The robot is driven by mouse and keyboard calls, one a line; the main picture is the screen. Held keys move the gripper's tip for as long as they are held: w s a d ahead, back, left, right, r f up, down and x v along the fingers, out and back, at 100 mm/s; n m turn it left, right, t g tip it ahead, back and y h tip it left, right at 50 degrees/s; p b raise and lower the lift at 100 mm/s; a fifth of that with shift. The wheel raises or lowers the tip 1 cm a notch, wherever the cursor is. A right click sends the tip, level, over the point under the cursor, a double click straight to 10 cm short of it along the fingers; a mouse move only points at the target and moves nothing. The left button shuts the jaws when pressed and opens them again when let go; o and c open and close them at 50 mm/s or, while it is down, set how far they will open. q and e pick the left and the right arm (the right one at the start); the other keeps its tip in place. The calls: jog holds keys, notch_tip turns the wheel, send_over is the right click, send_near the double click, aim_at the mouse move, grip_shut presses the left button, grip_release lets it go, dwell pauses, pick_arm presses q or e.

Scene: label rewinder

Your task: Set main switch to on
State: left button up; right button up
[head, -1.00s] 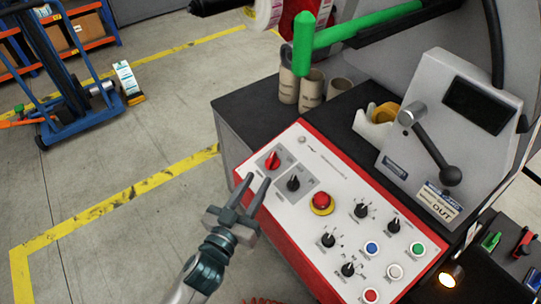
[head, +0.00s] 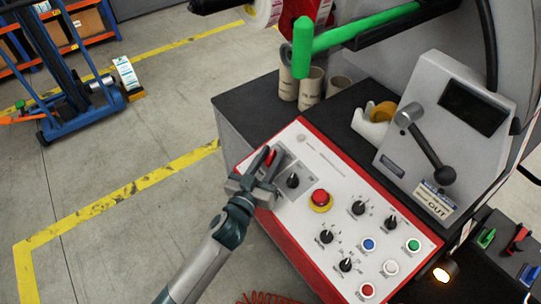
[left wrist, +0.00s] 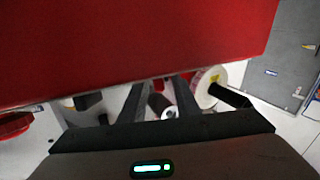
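The red rotary main switch (head: 270,158) sits at the upper left corner of the white control panel (head: 300,222), on a grey plate. My left gripper (head: 271,158) is at this switch, its two fingers on either side of the red handle. The fingers stand apart, and whether they touch the handle cannot be told. They partly hide the switch, so its setting is unclear. The left wrist view shows both fingers (left wrist: 158,100) with a gap between them. My right gripper is not in view.
A black knob (head: 292,181) is close to the right of the gripper. A red emergency button (head: 320,197) and several knobs and push buttons fill the panel. Cardboard cores (head: 310,88) and a tape dispenser (head: 373,120) stand behind it.

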pick_arm(q)
grip_shut()
